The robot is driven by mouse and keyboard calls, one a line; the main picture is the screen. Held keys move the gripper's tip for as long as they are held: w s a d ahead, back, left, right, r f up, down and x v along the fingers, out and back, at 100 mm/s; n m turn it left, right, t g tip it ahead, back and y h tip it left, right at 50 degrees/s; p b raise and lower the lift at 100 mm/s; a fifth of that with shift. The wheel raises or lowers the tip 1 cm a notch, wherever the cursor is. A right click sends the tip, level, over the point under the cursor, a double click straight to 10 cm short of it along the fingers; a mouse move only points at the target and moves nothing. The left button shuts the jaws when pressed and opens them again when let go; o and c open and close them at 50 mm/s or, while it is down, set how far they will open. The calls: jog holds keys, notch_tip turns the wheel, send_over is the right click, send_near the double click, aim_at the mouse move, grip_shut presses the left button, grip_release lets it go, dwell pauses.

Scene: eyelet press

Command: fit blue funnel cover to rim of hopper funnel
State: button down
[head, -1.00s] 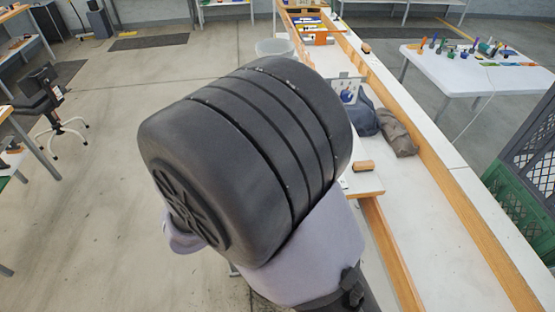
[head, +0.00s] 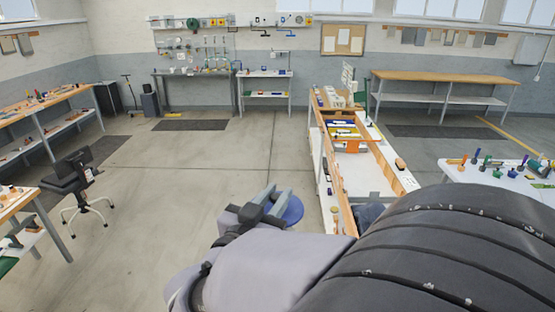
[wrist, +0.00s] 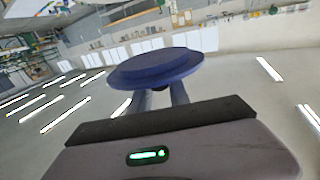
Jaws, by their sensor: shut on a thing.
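The blue funnel cover (head: 293,211) is a round blue disc held out over open floor, left of the long white bench. In the wrist view the cover (wrist: 155,70) sits across the fingertips, with a raised round step on its broad flange. My gripper (head: 276,203) is shut on the cover; its fingers (wrist: 160,100) meet the underside in the wrist view. I cannot make out the hopper funnel in either current view; my arm hides part of the near bench.
The long white bench (head: 372,172) with wooden rails runs away right of my gripper. A white table with tools (head: 500,172) stands at the right. A black chair (head: 76,180) stands at the left. The floor between is clear.

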jog(key=shift+s+a+r, duration=0.1)
jog(key=shift+s+a, duration=0.2)
jog(key=shift+s, duration=0.3)
jog(key=shift+w+d, duration=0.1)
jog(key=shift+w, duration=0.15)
jog(key=shift+f+b, duration=0.4)
jog(key=shift+b, duration=0.2)
notch_tip(320, 180, down, 5)
jog(key=b, duration=0.5)
jog(key=shift+f, duration=0.1)
jog(key=shift+b, duration=0.4)
jog(key=shift+f+b, duration=0.35)
jog(key=shift+b, duration=0.35)
jog(key=shift+b, duration=0.5)
dwell(1.2)
